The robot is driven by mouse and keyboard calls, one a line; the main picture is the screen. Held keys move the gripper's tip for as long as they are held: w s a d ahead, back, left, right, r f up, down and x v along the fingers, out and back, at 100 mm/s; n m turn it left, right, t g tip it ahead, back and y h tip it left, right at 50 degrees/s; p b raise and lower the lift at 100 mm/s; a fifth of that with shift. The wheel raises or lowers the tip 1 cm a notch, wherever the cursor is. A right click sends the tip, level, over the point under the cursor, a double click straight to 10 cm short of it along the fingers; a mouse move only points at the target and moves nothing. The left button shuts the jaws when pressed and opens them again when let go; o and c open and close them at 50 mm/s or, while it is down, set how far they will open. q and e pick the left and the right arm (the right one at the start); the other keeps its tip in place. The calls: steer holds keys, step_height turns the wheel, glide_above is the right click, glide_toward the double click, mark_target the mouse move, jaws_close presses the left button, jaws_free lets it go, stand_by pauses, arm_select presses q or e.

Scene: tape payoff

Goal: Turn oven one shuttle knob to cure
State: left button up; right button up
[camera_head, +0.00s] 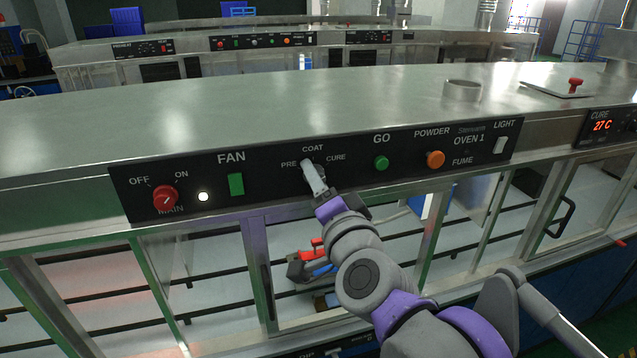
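The oven one control panel (350,186) is a black strip on the front of a steel oven. Its shuttle knob (307,165) sits below the labels PRE, COAT and CURE, left of the green GO button. Only a pale part shows at the knob, pointing up and slightly left, between PRE and COAT. My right gripper (318,187) reaches up from below and is at the knob. It covers most of the knob, so I cannot tell whether its fingers are closed around it. My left gripper is not in view.
Along the panel are a red MAIN knob (165,198), a green FAN switch (236,184), the green GO button (381,163), an orange POWDER button (435,159) and a white LIGHT switch (500,145). A CURE display (601,126) reads 27 C. Glass windows lie below.

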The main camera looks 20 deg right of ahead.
steer(key=shift+o, duration=0.3)
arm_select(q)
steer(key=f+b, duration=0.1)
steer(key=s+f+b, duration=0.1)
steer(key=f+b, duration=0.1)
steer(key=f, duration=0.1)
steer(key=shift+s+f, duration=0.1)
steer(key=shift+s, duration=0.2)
arm_select(e)
steer(key=s, duration=1)
steer(key=shift+s+d, duration=0.2)
steer(key=shift+s, duration=0.2)
steer(key=shift+w+a+f, duration=0.1)
steer(key=shift+f, duration=0.05)
